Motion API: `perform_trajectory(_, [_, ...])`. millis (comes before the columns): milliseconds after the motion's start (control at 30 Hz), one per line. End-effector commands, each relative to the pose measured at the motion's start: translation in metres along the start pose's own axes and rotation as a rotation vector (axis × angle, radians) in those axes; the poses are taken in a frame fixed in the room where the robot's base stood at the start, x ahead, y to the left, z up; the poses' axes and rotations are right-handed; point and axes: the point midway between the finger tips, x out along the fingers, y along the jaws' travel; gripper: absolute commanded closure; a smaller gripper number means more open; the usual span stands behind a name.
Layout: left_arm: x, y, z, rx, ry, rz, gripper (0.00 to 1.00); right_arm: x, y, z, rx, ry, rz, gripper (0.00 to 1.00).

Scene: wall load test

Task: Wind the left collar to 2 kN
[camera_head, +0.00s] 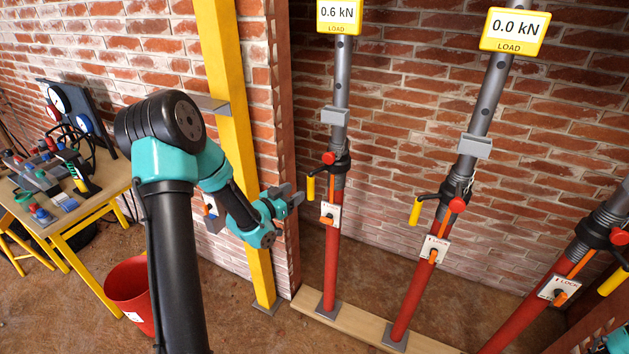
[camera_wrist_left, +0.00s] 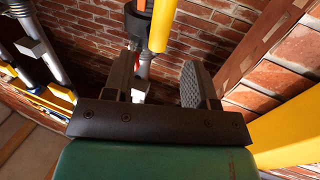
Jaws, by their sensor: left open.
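The left prop (camera_head: 331,262) is a red and grey post with a black collar (camera_head: 335,166), a red knob (camera_head: 328,158) and a yellow crank handle (camera_head: 310,188). Its load display (camera_head: 338,14) reads 0.6 kN. My left gripper (camera_head: 297,196) is open, just left of the yellow handle at about its height. In the left wrist view, the fingers of my left gripper (camera_wrist_left: 156,82) are spread and empty. The yellow handle (camera_wrist_left: 162,25) shows ahead, above the space between the fingertips. I cannot tell whether any finger touches it.
A middle prop (camera_head: 408,290) reads 0.0 kN, and another prop (camera_head: 597,235) stands at the right. A white lock plate (camera_head: 330,214) sits below the left collar. A yellow upright (camera_head: 237,130) stands behind my left arm. A workbench (camera_head: 75,215) and red bucket (camera_head: 133,291) are at the left.

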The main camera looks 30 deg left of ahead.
Motion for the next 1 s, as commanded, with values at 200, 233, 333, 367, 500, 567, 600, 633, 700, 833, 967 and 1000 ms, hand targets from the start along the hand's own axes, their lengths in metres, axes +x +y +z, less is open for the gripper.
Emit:
perform_trajectory(200, [0.039,0.001,0.000,0.001,0.001,0.002,0.48,0.000,0.000,0.000,0.000,0.000,0.000,0.57])
perform_trajectory(233, [0.044,0.001,0.000,0.001,0.001,0.001,0.48,0.000,0.000,0.000,0.000,0.000,0.000,0.57])
perform_trajectory(333, [0.061,0.001,0.000,0.000,0.001,0.002,0.48,0.000,0.000,0.000,0.000,0.000,0.000,0.57])
perform_trajectory(367, [0.066,0.001,0.000,0.000,0.001,0.001,0.48,0.000,0.000,0.000,0.000,0.000,0.000,0.57])
perform_trajectory(500, [0.085,0.001,0.000,0.000,0.001,0.001,0.48,0.000,0.000,0.000,0.000,0.000,0.000,0.57])
perform_trajectory(567, [0.091,0.000,0.000,0.000,0.000,0.001,0.48,0.000,0.000,0.000,0.000,0.000,0.000,0.57])
perform_trajectory(600, [0.095,0.000,0.001,0.000,-0.001,0.000,0.48,0.000,0.000,0.000,0.000,0.000,0.000,0.57])
perform_trajectory(633, [0.097,0.001,0.001,0.000,-0.001,0.000,0.48,0.000,0.000,0.000,0.000,0.000,0.000,0.57])
perform_trajectory(700, [0.100,0.001,0.000,0.000,0.000,0.000,0.48,0.000,0.000,0.000,0.000,0.000,0.000,0.57])
perform_trajectory(833, [0.101,0.000,0.000,0.000,0.000,-0.001,0.48,0.000,0.000,0.000,0.000,0.000,0.000,0.57])
perform_trajectory(967, [0.101,0.000,0.000,0.000,0.000,-0.001,0.48,0.000,0.000,0.000,0.000,0.000,0.000,0.57])
perform_trajectory(1000, [0.101,0.000,0.000,0.000,0.000,0.000,0.49,0.000,0.000,0.000,0.000,0.000,0.000,0.57])
